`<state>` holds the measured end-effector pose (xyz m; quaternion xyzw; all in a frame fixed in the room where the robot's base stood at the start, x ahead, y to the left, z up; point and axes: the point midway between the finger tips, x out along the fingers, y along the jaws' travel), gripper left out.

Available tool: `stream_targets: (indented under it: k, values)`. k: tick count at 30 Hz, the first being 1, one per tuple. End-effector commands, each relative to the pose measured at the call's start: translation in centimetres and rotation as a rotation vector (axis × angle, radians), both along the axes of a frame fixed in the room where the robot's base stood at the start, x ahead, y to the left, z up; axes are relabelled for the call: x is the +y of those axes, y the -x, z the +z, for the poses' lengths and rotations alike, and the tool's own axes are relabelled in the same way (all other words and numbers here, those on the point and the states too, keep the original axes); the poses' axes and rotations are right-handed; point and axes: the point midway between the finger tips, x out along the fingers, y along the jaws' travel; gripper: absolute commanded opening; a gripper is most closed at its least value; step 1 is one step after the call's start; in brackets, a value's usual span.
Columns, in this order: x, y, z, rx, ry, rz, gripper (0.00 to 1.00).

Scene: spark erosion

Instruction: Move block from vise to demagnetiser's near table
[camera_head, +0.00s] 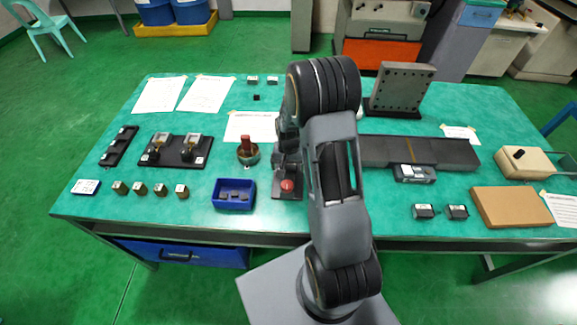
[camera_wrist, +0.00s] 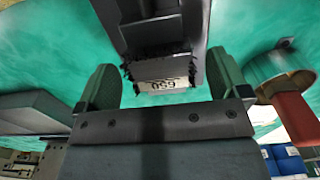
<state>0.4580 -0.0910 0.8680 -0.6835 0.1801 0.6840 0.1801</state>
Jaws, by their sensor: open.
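A dark vise-like fixture (camera_wrist: 158,35) reaches down from the top of the wrist view. In the head view my arm partly hides what looks like the same fixture, by a red round part (camera_head: 287,185). At its end in the wrist view is a dark piece with a white numbered label (camera_wrist: 165,85), apparently the block. My gripper (camera_wrist: 162,85) is open, one finger on each side of this piece, with visible gaps. It holds nothing. The long dark bench unit with a brown band (camera_head: 440,152), right of my arm, may be the demagnetiser; I cannot tell for sure.
A bowl with a red-handled item (camera_head: 248,153) stands close left of the fixture; it also shows in the wrist view (camera_wrist: 285,85). A blue tray (camera_head: 234,194) is in front. Two labelled dark blocks (camera_head: 440,211) and a brown board (camera_head: 511,207) lie front right.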

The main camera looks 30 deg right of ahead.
Motion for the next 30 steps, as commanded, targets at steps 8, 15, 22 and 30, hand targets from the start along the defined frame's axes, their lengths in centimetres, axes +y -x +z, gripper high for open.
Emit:
stream_targets:
  k: [8, 15, 22, 30]
  values:
    - [0.0, -0.01, -0.67, -0.001, 0.0, 0.0, 0.94]
    - [0.0, -0.01, -0.64, -0.001, 0.0, 0.0, 0.77]
    - [0.0, -0.01, -0.63, -0.001, 0.0, 0.0, 0.55]
    - [0.0, -0.01, -0.62, -0.001, 0.0, 0.0, 0.29]
